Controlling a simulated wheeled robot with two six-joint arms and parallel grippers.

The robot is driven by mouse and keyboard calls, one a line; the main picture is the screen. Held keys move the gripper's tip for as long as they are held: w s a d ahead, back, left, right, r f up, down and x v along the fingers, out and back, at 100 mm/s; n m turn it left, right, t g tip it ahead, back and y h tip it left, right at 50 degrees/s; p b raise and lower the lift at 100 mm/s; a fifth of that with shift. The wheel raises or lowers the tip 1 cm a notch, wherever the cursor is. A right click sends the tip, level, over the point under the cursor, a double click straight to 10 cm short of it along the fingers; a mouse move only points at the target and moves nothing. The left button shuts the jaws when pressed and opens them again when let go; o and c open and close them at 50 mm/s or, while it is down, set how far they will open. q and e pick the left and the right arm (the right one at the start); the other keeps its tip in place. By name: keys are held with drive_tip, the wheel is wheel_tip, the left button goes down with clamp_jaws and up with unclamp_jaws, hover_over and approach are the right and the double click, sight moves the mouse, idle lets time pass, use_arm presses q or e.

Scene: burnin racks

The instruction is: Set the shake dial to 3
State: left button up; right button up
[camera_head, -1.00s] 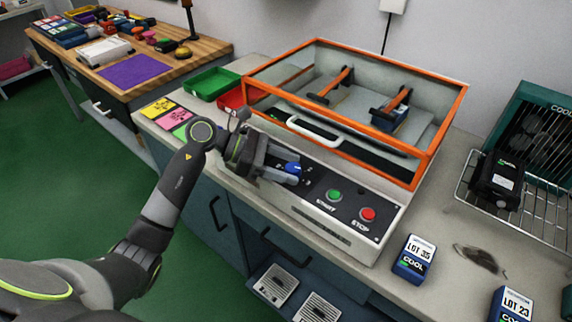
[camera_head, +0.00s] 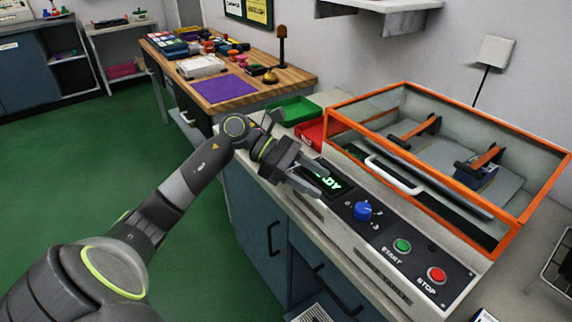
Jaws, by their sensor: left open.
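The blue shake dial (camera_head: 362,211) sits on the dark control panel of the shaker box, with small white numbers around it. Which number it points at is too small to tell. My left gripper (camera_head: 322,182) is open and empty, to the left of the dial and apart from it. Its fingers are over the panel by a lit display (camera_head: 325,182) with green letters, which they partly cover. The green START button (camera_head: 402,246) and red STOP button (camera_head: 437,275) are to the right of the dial. My right gripper is not in view.
The shaker's orange-framed clear lid (camera_head: 431,167) with a white handle (camera_head: 394,175) rises behind the panel. Green (camera_head: 294,110) and red (camera_head: 311,133) trays stand to the left of it. A wooden table (camera_head: 291,80) with small items is farther back.

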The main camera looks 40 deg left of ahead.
use_arm(q)
drive_tip(key=b+v, duration=0.1)
drive_tip(key=v, duration=0.5)
drive_tip(key=shift+a, duration=0.35)
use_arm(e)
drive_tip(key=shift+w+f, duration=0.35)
use_arm(q)
drive_tip(key=shift+s+r, duration=0.1)
drive_tip(key=shift+s, duration=0.05)
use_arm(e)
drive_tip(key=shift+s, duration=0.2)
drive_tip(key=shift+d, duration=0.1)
